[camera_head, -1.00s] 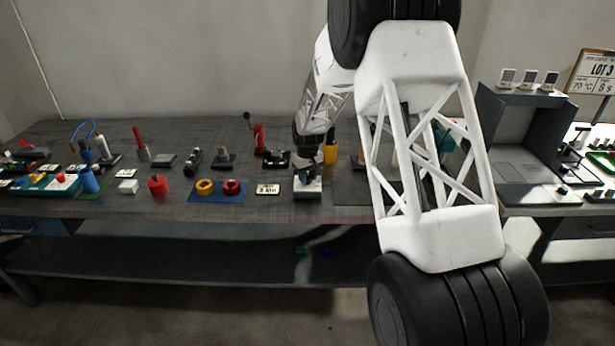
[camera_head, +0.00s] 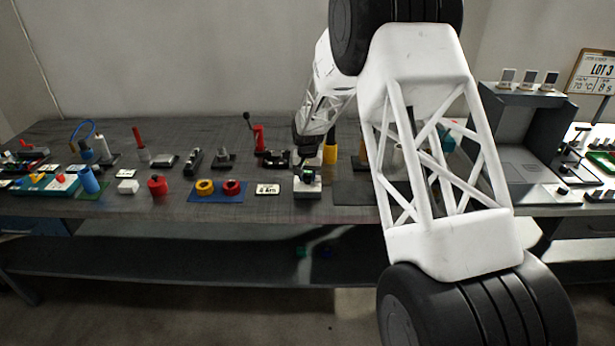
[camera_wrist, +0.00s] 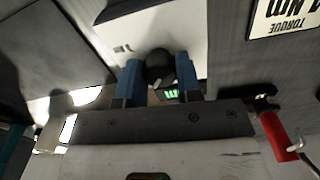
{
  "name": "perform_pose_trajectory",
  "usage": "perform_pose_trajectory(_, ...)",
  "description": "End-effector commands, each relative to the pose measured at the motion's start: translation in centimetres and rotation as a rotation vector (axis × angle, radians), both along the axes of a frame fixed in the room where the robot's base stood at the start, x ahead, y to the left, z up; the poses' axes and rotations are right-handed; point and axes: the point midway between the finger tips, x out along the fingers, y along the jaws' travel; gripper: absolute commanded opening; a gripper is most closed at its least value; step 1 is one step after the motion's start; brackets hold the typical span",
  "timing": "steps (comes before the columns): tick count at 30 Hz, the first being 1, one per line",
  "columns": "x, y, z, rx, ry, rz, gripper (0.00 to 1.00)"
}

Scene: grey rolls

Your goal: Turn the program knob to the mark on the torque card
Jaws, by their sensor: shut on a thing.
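The program knob (camera_wrist: 158,66) is a dark round knob on a pale panel in the wrist view. My gripper (camera_wrist: 159,78) has its two blue fingers on either side of the knob and is shut on it. A small green-lit display (camera_wrist: 171,94) shows just beside the knob, partly hidden by the gripper. In the head view the knob's light-topped unit (camera_head: 307,190) stands near the bench's front edge, under my gripper (camera_head: 306,168). The torque card (camera_head: 268,189) lies left of the unit. It also shows upside down and cut off in the wrist view (camera_wrist: 284,17). The knob's pointer is not clear.
A blue mat (camera_head: 217,196) with yellow and red rings lies left of the card. A red-handled clamp (camera_head: 260,140) stands behind, and a yellow cylinder (camera_head: 330,154) stands behind right. A large grey frame (camera_head: 520,140) stands at right. My arm hides part of the bench.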

Motion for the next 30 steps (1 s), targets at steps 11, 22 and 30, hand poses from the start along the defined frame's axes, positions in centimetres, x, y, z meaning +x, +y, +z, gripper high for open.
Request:
perform_pose_trajectory(11,-0.03,0.02,0.04,0.0,0.0,-0.019,0.09)
perform_pose_trajectory(22,-0.01,0.01,0.02,0.0,0.0,-0.019,0.58)
perform_pose_trajectory(30,0.02,0.01,0.29,0.0,-0.001,-0.018,0.58)
